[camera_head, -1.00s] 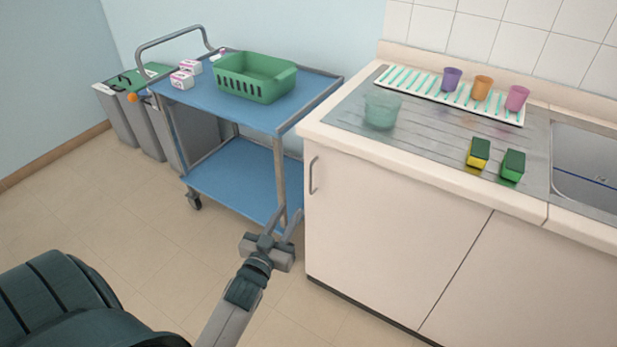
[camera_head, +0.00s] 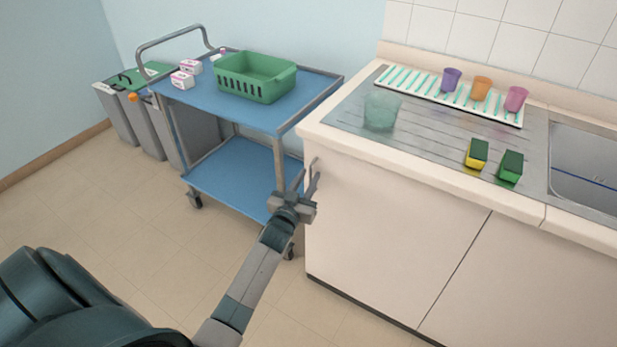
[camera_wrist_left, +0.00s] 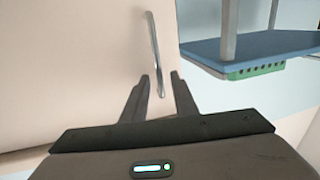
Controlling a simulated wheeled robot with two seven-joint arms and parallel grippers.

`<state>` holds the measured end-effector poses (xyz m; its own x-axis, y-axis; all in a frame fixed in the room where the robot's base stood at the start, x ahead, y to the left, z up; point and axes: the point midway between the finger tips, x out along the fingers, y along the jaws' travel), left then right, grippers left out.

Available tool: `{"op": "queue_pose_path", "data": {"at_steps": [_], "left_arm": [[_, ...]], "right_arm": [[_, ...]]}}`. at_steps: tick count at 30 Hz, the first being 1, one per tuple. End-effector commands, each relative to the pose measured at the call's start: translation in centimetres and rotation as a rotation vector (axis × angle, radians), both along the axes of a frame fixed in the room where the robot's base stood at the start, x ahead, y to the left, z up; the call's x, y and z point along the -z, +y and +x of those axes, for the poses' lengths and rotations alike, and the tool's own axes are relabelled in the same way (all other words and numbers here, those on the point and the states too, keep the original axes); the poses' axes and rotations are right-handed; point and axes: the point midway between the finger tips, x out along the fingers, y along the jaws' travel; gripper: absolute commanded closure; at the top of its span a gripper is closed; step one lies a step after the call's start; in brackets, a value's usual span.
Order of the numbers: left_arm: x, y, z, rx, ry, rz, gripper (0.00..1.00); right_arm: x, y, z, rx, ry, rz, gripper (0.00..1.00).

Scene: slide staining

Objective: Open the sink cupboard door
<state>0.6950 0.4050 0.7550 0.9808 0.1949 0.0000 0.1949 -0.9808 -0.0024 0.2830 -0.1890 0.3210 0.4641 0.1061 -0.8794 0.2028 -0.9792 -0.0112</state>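The sink cupboard door (camera_head: 385,235) is a pale cream panel under the counter, and it is shut. Its grey bar handle (camera_head: 313,168) stands upright near the door's left edge; it also shows in the left wrist view (camera_wrist_left: 154,50). My left gripper (camera_head: 305,182) is open, with its fingers pointing up at the lower end of the handle. In the left wrist view the fingertips (camera_wrist_left: 160,77) are spread, and the handle's lower end appears between them. I cannot tell whether they touch it. My right gripper is not in view.
A blue two-shelf trolley (camera_head: 240,175) with a green basket (camera_head: 257,80) stands just left of the cupboard. The counter holds cups, a glass beaker (camera_head: 381,112) and two sponges (camera_head: 477,153) beside the sink (camera_head: 585,170). The floor in front of the cupboard is clear.

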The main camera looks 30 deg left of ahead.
Motion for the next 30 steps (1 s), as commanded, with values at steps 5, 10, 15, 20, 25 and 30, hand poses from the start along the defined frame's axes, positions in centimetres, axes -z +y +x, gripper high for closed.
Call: {"op": "queue_pose_path", "data": {"at_steps": [5,10,15,20,25,30], "left_arm": [[0.01,0.12,0.62,0.0,0.0,0.0,0.74],[0.01,0.13,0.64,0.0,0.0,0.0,0.74],[0.01,0.12,0.62,0.0,0.0,0.0,0.95],[0.01,0.11,0.62,0.0,0.0,0.0,1.0],[0.02,0.11,0.61,0.0,0.001,0.0,1.0],[0.02,0.1,0.61,0.0,0.001,-0.001,1.0]], "right_arm": [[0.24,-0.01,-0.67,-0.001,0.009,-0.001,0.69],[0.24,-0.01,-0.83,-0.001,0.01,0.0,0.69],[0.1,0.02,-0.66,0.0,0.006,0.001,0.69],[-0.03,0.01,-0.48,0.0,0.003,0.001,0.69],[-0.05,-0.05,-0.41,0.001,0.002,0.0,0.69],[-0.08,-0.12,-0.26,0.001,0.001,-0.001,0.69]]}}
